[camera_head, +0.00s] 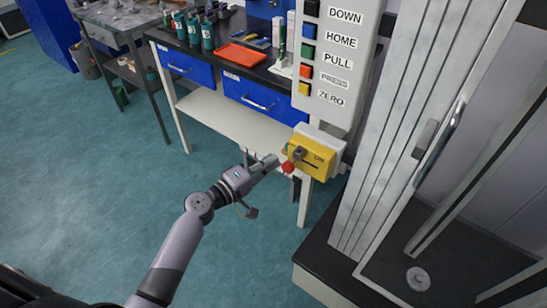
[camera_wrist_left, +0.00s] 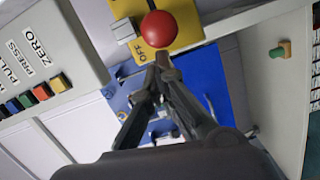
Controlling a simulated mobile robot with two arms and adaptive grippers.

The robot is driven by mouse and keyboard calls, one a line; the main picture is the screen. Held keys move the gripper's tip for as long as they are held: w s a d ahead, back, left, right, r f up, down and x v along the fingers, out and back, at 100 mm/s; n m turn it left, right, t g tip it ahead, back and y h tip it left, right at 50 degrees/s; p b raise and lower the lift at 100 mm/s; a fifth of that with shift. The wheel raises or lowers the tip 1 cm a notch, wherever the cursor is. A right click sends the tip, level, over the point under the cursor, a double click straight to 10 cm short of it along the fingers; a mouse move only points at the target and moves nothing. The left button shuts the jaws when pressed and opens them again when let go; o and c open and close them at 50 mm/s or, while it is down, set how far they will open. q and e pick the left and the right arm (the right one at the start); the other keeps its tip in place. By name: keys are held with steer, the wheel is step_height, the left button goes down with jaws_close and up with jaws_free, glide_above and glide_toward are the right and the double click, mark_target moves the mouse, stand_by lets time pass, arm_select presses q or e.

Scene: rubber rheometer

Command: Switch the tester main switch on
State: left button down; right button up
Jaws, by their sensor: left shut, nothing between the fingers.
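The tester main switch is a yellow box (camera_head: 318,160) on the side of the grey-white machine column, with a grey part on its face and an "ON" label towards its right. Its red ball knob (camera_head: 288,167) sits at the box's lower left. In the left wrist view the red knob (camera_wrist_left: 158,29) is large, near an "OFF" label on the yellow plate (camera_wrist_left: 180,32). My left gripper (camera_head: 274,161) is shut and empty. Its fingertips (camera_wrist_left: 163,62) are close to the knob; I cannot tell whether they touch it. My right gripper is not in view.
Colored buttons labelled DOWN, HOME, PULL, PRESS and ZERO are on the panel (camera_head: 333,70) above the switch. A workbench with blue drawers (camera_head: 262,97) stands behind, with bottles and an orange tray (camera_head: 245,56) on top. A tall metal frame stands right.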

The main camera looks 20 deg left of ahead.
mark_target(292, 164)
arm_select(q)
steer(key=s+d, duration=0.2)
steer(key=d, duration=0.4)
steer(key=shift+f, duration=0.2)
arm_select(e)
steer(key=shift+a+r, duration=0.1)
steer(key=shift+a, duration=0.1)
